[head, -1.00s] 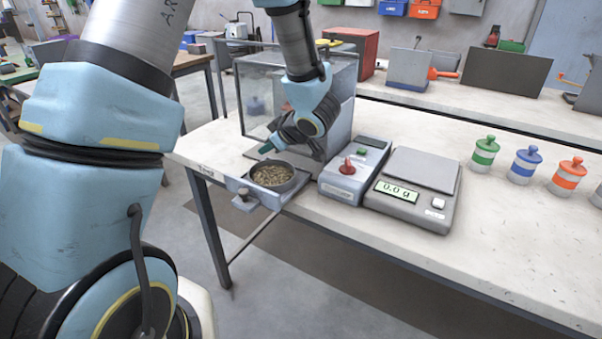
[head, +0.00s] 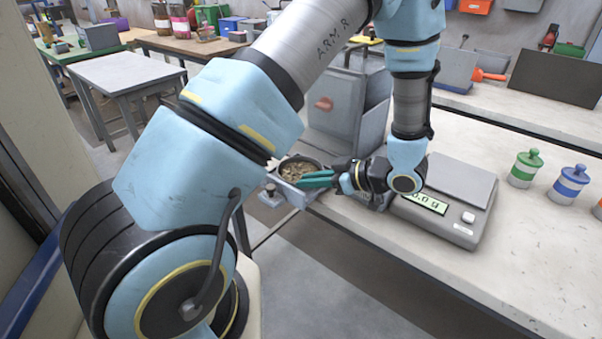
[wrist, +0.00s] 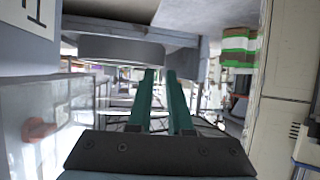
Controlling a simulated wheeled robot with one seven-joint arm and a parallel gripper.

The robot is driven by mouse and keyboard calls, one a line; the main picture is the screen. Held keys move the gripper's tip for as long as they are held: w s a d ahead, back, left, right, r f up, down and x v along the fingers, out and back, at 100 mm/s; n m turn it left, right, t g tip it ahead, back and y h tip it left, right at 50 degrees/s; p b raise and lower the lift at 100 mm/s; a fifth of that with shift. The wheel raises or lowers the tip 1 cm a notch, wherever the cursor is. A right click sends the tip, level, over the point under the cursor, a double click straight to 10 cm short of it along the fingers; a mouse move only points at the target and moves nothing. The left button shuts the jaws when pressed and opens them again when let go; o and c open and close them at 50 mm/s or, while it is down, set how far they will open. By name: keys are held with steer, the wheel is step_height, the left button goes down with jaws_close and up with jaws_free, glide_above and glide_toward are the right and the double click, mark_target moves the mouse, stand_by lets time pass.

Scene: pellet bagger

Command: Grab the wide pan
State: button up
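The wide pan (head: 289,165) is a dark, round, shallow dish of brown pellets on a small grey ledge at the left end of the bench. My gripper (head: 303,181) comes in from the right, with its green fingers pointing left and overlapping the pan's front right side in the head view. In the wrist view, the two green fingers (wrist: 161,75) are apart with a narrow gap and nothing seen between them. A grey curved wall, seemingly the pan (wrist: 115,50), lies left of the fingertips. I cannot tell whether they touch it.
A grey scale (head: 455,200) stands right of my gripper, with colored-lid jars, green (head: 525,168) and blue (head: 569,184), beyond it. A grey housing (head: 335,105) rises behind the pan. Open floor lies in front.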

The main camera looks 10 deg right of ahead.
mark_target(300, 173)
steer(key=p+x, duration=0.1)
steer(key=x, duration=0.3)
steer(key=shift+a+p, duration=0.3)
jaws_close()
